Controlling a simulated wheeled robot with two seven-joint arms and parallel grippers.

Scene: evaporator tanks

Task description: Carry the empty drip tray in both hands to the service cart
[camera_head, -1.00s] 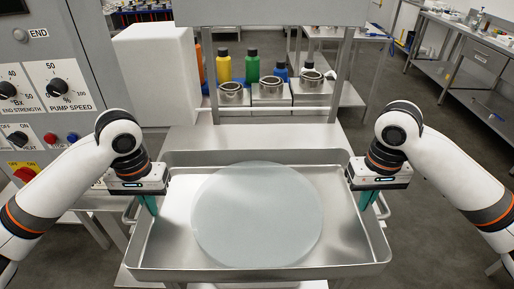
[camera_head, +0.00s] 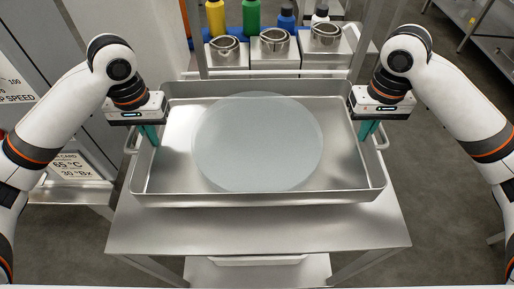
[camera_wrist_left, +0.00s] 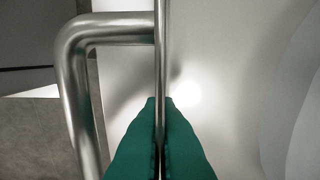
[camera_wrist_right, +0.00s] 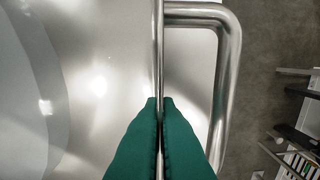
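The drip tray (camera_head: 260,199) is a shallow rectangular metal tray with side loop handles, in the middle of the head view. A pale round disc (camera_head: 258,143) shows within it; I cannot tell whether it touches the tray floor. My left gripper (camera_head: 150,134) is shut on the tray's left wall, and my right gripper (camera_head: 368,131) on its right wall. The wrist views show the green fingers pinching the thin wall beside the left handle (camera_wrist_left: 75,90) and the right handle (camera_wrist_right: 222,90). The tray looks level; whether it touches the surface below is unclear.
A metal table (camera_head: 260,232) lies below and in front of the tray. Behind the tray stand metal cups (camera_head: 274,42) on blocks, with yellow (camera_head: 216,17), green (camera_head: 251,17) and blue (camera_head: 286,18) bottles. A labelled panel (camera_head: 70,168) is at left. Open floor (camera_head: 440,160) shows at right.

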